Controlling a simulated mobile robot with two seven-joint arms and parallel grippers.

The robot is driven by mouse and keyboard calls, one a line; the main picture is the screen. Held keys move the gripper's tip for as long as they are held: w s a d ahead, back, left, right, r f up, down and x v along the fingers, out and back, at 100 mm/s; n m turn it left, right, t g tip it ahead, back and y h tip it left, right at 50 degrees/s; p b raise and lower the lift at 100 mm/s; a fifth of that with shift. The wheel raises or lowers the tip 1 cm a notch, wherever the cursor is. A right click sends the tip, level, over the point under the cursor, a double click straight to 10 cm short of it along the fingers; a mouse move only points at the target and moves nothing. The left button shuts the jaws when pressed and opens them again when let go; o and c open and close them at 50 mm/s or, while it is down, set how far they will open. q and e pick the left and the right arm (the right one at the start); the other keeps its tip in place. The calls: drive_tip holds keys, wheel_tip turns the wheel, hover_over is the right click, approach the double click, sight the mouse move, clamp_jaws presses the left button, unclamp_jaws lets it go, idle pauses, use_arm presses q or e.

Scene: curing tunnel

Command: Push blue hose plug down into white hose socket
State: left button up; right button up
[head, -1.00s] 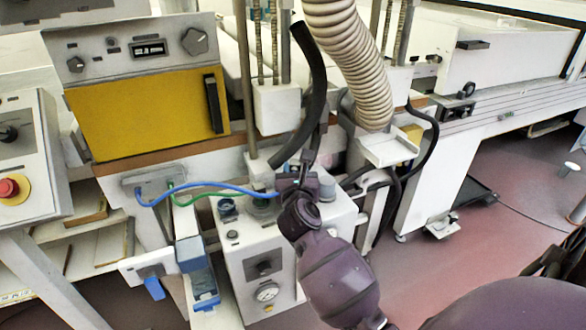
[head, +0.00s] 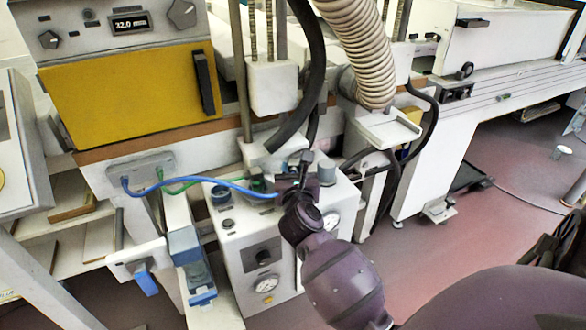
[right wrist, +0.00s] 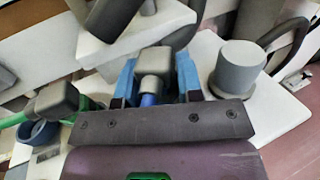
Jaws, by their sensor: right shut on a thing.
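My right gripper (head: 292,186) is over the top of the white pump box (head: 232,245). In the right wrist view its two blue fingers (right wrist: 156,76) are shut on the blue hose plug (right wrist: 153,62), a grey block. The blue hose (head: 200,183) runs from the plug to a grey block on the left; its end shows between the fingers (right wrist: 150,98). I cannot make out the white hose socket; the plug and gripper hide what lies beneath. My left gripper is not in view.
A green hose plug (right wrist: 55,98) stands left of my gripper, beside a blue ring (right wrist: 38,133). A grey cylinder (right wrist: 238,68) stands close on the right. A black hose (head: 306,90) and a ribbed beige duct (head: 360,55) hang behind and above.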

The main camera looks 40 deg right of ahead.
drive_tip(key=shift+f, duration=0.35)
idle(1.2)
drive_tip(key=o, duration=1)
drive_tip(key=shift+v, duration=5.4)
